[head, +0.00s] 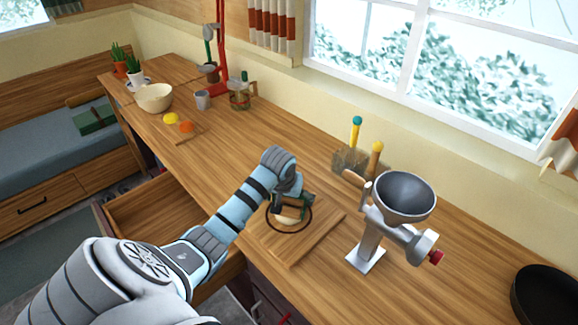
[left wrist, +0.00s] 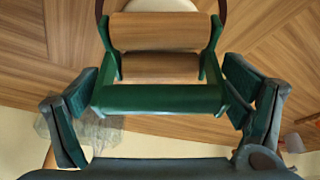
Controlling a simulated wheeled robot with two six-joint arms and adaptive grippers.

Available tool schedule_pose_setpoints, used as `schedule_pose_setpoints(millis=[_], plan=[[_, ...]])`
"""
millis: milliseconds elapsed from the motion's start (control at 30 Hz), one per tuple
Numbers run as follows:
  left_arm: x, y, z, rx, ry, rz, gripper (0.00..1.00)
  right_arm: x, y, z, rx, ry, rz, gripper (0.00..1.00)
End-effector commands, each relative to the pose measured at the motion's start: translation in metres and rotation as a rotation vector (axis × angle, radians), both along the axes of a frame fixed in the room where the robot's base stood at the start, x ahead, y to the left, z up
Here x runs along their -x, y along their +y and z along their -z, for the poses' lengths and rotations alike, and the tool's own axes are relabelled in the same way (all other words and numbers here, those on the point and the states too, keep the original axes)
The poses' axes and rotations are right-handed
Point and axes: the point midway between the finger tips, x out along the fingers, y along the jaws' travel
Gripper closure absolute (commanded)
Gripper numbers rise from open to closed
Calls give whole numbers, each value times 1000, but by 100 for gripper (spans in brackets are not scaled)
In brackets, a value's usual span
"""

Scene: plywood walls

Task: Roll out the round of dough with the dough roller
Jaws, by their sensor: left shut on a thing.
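The dough roller, with a green frame and wooden cylinders, shows in the left wrist view (left wrist: 158,67) and partly in the head view (head: 297,201). My left gripper (head: 290,190) is shut on its green handle; its fingers stand at both ends of the handle in the left wrist view (left wrist: 160,100). The pale round of dough (head: 287,221) lies on the wooden board (head: 322,238), inside a dark ring. Its edge shows past the roller in the left wrist view (left wrist: 160,5). The roller is over or against the dough; contact is hard to tell. My right gripper is out of view.
A metal grinder with a hopper (head: 404,197) stands right of the board. A dark pan (head: 545,295) is at the far right. A clear holder with colored-handled tools (head: 350,160) stands behind. An open drawer (head: 155,210) juts out at left.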

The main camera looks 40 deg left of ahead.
Motion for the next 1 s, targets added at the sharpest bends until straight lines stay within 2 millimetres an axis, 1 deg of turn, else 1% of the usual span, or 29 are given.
schedule_pose_setpoints(millis=[233, 567, 733, 1000], plan=[[15, -7, 2, 0, 3, 1, 31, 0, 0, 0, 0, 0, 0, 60], [18, -8, 2, 1, 2, 0, 31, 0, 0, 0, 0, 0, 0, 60], [13, -6, 3, 1, 4, -1, 31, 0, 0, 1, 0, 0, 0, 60], [-5, 2, 2, 1, 2, -1, 31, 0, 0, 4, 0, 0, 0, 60]])
